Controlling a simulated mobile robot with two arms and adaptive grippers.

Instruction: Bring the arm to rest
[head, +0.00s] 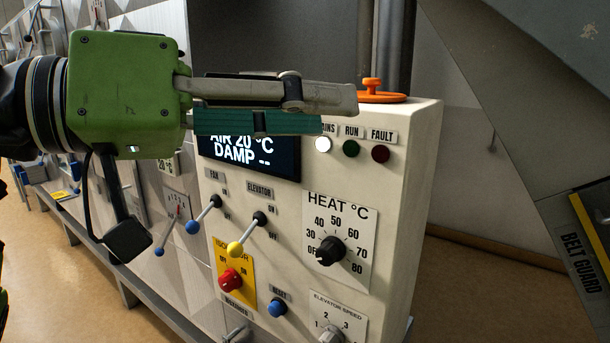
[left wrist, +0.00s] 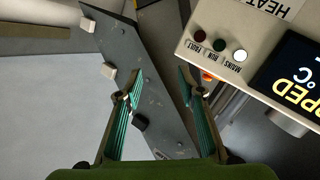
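My left gripper (head: 338,112) reaches in from the left in the head view, in front of the top of the white control panel (head: 412,190). Its green body is at the upper left and its fingers point right. In the left wrist view the two green-padded fingers (left wrist: 159,80) stand apart with nothing held between them. The fingers cover the upper part of the display (head: 250,152), which shows "AIR 20 °C" and "DAMP --". My right gripper is not in view.
The panel carries a heat knob (head: 330,250), a yellow-balled lever (head: 235,248), a blue-balled lever (head: 192,227), a red button (head: 230,280) and a blue button (head: 278,308). The mains lamp (head: 323,144) is white. A grey belt guard (head: 585,255) stands at the right.

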